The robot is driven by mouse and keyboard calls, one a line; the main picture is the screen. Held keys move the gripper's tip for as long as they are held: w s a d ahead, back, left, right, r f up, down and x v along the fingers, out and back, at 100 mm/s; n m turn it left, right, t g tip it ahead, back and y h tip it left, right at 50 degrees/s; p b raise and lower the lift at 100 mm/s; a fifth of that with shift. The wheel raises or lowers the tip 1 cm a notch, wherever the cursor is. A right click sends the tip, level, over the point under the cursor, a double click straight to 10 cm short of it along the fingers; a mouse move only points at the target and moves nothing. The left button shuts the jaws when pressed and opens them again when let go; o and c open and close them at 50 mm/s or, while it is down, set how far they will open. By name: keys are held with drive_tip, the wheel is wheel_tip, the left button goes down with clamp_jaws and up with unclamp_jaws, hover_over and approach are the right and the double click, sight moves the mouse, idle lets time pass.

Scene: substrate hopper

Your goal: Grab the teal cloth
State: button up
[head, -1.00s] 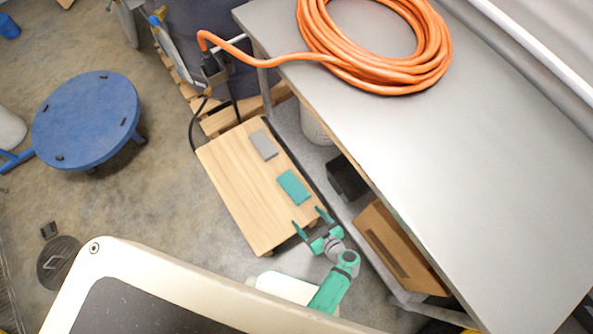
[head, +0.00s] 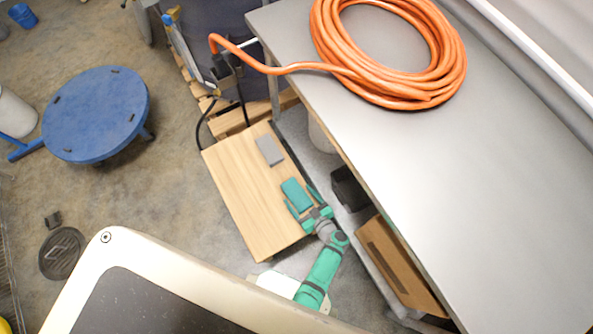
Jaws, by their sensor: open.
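The teal cloth (head: 295,192) is a small folded rectangle lying on the wooden table (head: 238,188), near its right side. My gripper (head: 301,199) is open, with its green fingers on either side of the cloth's near part. I cannot tell whether the fingers touch the cloth or how high they are above the tabletop.
A grey folded cloth (head: 269,150) lies farther back on the same table. A metal workbench (head: 430,170) with a coiled orange hose (head: 440,90) stands close on the right. A cardboard box (head: 398,262) sits under it. A blue round stool (head: 95,112) stands left, with open floor between.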

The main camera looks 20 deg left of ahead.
drive_tip(key=shift+x, duration=1.3)
drive_tip(key=c, duration=1.2)
drive_tip(key=shift+o, duration=0.2)
drive_tip(key=shift+s+r, duration=0.1)
drive_tip(key=shift+r, duration=0.05)
